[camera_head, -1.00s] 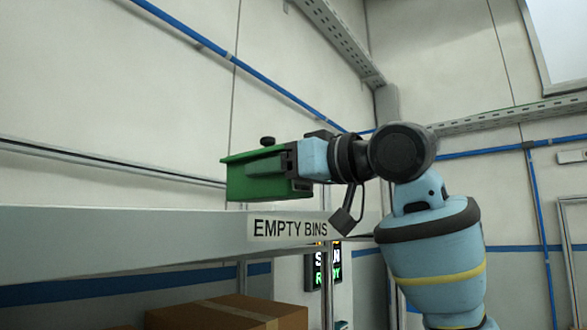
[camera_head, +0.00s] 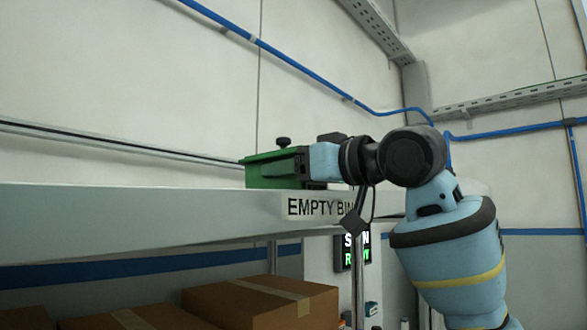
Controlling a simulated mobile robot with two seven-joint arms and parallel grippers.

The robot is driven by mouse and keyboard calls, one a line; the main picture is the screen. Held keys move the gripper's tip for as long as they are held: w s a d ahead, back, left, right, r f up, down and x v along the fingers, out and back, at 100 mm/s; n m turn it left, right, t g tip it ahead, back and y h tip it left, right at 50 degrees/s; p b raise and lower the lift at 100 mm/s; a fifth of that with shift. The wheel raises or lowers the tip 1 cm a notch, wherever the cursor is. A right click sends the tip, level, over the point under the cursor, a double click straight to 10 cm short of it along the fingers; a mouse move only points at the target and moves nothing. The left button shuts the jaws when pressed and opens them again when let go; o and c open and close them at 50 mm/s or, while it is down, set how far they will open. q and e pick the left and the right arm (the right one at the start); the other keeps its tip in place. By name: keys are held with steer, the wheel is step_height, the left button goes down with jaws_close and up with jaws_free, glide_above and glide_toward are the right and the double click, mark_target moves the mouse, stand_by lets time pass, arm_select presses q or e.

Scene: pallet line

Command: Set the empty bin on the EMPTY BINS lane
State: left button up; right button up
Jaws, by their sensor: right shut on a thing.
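The green bin (camera_head: 262,174) is at the top of the lane marked EMPTY BINS, just behind its front rail (camera_head: 150,222). The rail hides the bin's lower part, so I cannot tell whether it rests on the lane. My right gripper (camera_head: 298,166) is shut on the bin's right end. The EMPTY BINS label (camera_head: 308,208) is on the rail just below, its right end partly covered by a dark part hanging from my right arm. My left gripper is not in view.
Brown cardboard boxes (camera_head: 262,303) stand below the rail. A sign with green and white letters (camera_head: 357,248) is behind my right arm. Blue pipes run along the pale wall. The rail to the left of the bin looks clear.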

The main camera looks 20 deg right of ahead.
steer(key=shift+f, duration=0.3)
stand_by(0.5)
steer(key=o, duration=1.2)
steer(key=v, duration=0.8)
steer(key=shift+f, duration=0.1)
stand_by(2.9)
steer(key=shift+w, duration=0.1)
